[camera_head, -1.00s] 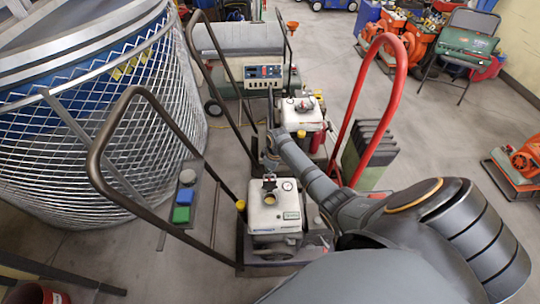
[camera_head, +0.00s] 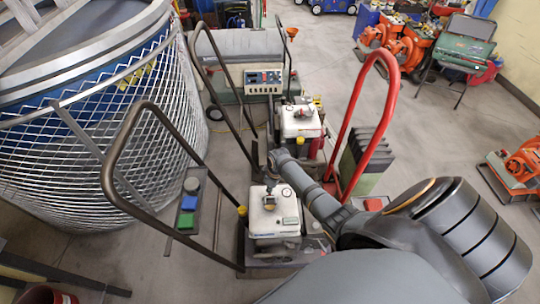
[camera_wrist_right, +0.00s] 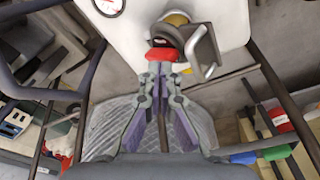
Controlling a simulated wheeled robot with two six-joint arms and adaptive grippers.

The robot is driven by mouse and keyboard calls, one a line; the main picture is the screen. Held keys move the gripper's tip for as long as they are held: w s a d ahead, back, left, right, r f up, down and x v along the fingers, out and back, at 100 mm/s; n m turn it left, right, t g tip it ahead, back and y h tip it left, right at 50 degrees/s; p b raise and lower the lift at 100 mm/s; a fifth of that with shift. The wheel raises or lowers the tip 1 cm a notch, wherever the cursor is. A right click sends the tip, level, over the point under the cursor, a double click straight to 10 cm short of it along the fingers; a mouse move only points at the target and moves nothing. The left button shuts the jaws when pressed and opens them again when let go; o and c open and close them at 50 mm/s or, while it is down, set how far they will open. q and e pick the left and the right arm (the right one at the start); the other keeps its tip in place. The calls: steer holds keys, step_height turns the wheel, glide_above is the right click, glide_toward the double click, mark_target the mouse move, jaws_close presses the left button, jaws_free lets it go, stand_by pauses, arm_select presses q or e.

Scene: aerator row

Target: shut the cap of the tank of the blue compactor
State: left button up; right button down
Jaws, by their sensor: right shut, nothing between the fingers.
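The nearer machine has a white tank (camera_head: 274,216) with a round gauge, low in the middle of the head view; I cannot tell its frame's colour well. In the right wrist view the tank (camera_wrist_right: 130,32) fills the top, with a brass-yellow filler neck (camera_wrist_right: 177,19). A grey cap piece (camera_wrist_right: 205,48) stands tilted up beside the neck, with a red part (camera_wrist_right: 164,54) near it. My right gripper (camera_wrist_right: 160,72) is shut and empty, its tips just short of or touching the red part; contact is unclear. My left gripper is out of view.
A second white-tank machine (camera_head: 300,122) stands behind, with a red looped handle (camera_head: 372,110) to its right. A brown bar handle (camera_head: 118,160) rises left of the near tank. A large mesh cage (camera_head: 90,140) fills the left.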

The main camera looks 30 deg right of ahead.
mark_target(270, 204)
steer(key=shift+s+a+r+p, duration=0.25)
steer(key=shift+s+a+p, duration=0.35)
steer(key=shift+s+p, duration=0.45)
steer(key=shift+s+a+f, duration=0.1)
steer(key=shift+s+a+f+p, duration=0.2)
steer(key=shift+s+a+p, duration=0.25)
steer(key=shift+s+p, duration=0.3)
steer(key=shift+s+a+f+p, duration=0.2)
steer(key=shift+s+a, duration=0.05)
steer(key=shift+s, duration=0.2)
steer(key=shift+s+a+f+p, duration=0.15)
steer(key=shift+s+a+p, duration=0.1)
steer(key=shift+s, duration=0.15)
step_height(270, 204, up, 8)
steer(key=p, duration=0.8)
steer(key=shift+r, duration=0.1)
